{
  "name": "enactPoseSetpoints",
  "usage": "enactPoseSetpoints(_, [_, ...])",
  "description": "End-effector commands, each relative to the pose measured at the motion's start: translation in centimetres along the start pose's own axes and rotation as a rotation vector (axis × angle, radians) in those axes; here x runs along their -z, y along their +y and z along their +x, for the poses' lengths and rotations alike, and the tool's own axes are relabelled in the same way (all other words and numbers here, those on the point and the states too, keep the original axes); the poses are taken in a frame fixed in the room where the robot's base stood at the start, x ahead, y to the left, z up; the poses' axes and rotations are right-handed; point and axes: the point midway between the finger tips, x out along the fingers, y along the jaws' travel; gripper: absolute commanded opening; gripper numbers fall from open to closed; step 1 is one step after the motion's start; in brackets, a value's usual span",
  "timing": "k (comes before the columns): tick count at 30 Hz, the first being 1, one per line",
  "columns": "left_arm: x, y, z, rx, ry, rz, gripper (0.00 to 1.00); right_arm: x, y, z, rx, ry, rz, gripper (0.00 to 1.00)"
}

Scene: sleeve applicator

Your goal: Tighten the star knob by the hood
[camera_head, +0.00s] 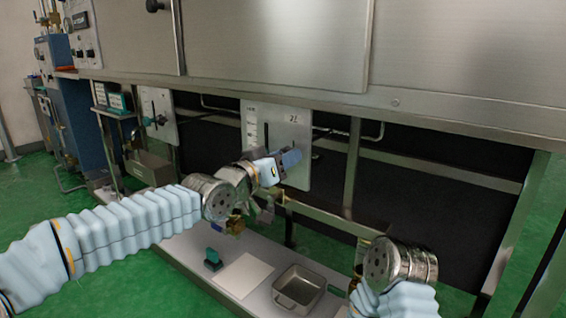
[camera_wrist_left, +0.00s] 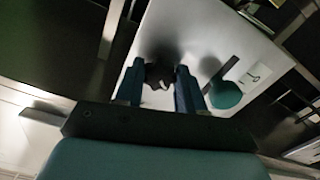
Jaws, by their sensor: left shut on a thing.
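My left gripper (camera_head: 291,160) is up against the pale upright panel (camera_head: 292,122) under the steel hood (camera_head: 285,45). In the left wrist view its two fingers (camera_wrist_left: 160,92) stand on either side of a dark knob (camera_wrist_left: 158,74) on the panel's face, and they are shut on it. The knob's outline is blurred in shadow, so its star shape and how tight it sits cannot be told. In the head view the gripper hides the knob.
A lower shelf carries a metal tray (camera_head: 298,287), a white sheet (camera_head: 243,275) and a small green object (camera_head: 212,259). Steel frame legs (camera_head: 352,165) stand nearby.

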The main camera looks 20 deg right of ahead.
Motion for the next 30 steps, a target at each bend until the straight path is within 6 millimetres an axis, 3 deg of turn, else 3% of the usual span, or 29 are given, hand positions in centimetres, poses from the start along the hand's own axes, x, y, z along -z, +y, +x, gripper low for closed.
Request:
enactPoseSetpoints(21, [-0.23, -0.2, 0.01, -0.001, -0.007, 0.667, 0.08, 0.02, 0.18, 0.47, 0.0, 0.001, 0.0, 0.63])
enactPoseSetpoints(30, [-0.19, -0.21, 0.02, -0.001, -0.006, 0.868, 0.08, 0.02, 0.17, 0.46, 0.0, 0.001, 0.0, 0.63])
